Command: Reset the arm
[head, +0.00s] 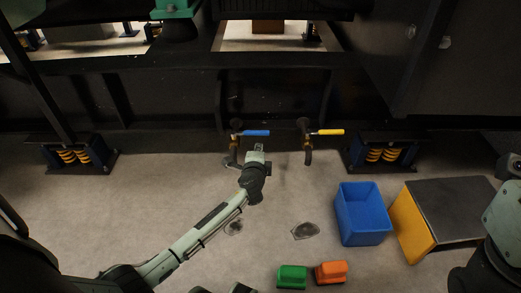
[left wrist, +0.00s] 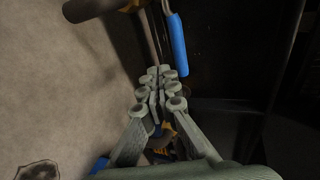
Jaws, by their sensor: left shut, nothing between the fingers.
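My left arm reaches in from the lower left in the head view. Its gripper (head: 257,150) is shut and empty, just below the blue-handled valve (head: 252,133). In the left wrist view the fingers (left wrist: 157,88) are together with nothing between them, and the blue handle (left wrist: 178,45) shows just beyond them. I cannot tell whether the gripper touches the valve. A yellow-handled valve (head: 326,132) is to the right, apart from the gripper. Part of my right arm shows at the right edge of the head view, but its gripper is not in view.
A blue bin (head: 347,226) stands on the floor at right, beside a yellow and dark box (head: 412,235). A green block (head: 292,277) and an orange block (head: 331,272) lie at the front. Spring mounts (head: 73,156) flank the valves. Two dark stains (head: 305,231) mark the floor.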

